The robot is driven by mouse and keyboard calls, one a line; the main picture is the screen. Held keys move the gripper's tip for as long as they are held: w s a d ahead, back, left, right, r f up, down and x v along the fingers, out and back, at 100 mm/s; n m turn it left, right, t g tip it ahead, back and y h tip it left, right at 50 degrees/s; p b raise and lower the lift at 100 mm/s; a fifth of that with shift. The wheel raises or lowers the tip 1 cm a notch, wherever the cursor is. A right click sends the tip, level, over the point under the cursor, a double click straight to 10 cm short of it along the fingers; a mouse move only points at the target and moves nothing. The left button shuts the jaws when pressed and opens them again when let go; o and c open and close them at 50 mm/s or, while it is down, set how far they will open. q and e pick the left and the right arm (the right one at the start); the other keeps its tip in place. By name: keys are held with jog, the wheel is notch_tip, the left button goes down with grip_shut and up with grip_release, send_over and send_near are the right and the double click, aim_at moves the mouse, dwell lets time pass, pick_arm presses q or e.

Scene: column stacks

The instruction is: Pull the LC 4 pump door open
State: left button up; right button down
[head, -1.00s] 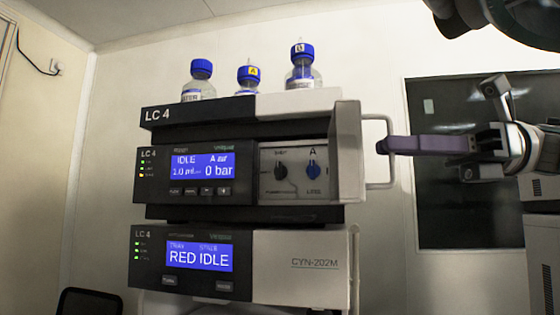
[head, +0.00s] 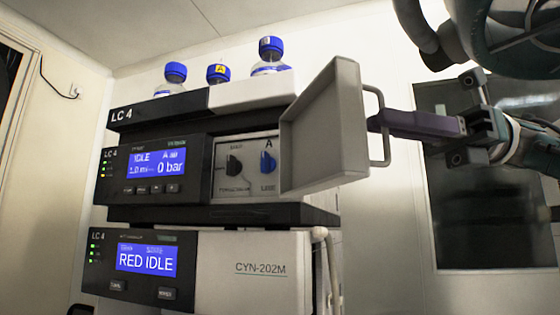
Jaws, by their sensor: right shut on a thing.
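The LC 4 pump door (head: 322,128) is a light grey panel on the right side of the pump module (head: 155,172). It stands swung outward, and its inner face shows. A metal loop handle (head: 386,150) is on the door's outer side. My right gripper (head: 378,123) comes in from the right with its long purple-grey fingers shut on the handle. My left gripper is not in view.
Several blue-capped bottles (head: 270,57) stand on top of the stack. A lower module (head: 190,270) marked CYN-202M sits below the pump. A dark window (head: 480,220) is in the wall behind my right arm.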

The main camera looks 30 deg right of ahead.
jog(key=shift+w+f, duration=0.1)
jog(key=shift+w, duration=0.2)
jog(key=c, duration=1)
grip_release()
jog(key=s+d+p, duration=0.1)
jog(key=d+p, duration=0.6)
jog(key=d, duration=0.2)
jog(key=shift+s+d, duration=0.4)
jog(key=shift+s, duration=0.1)
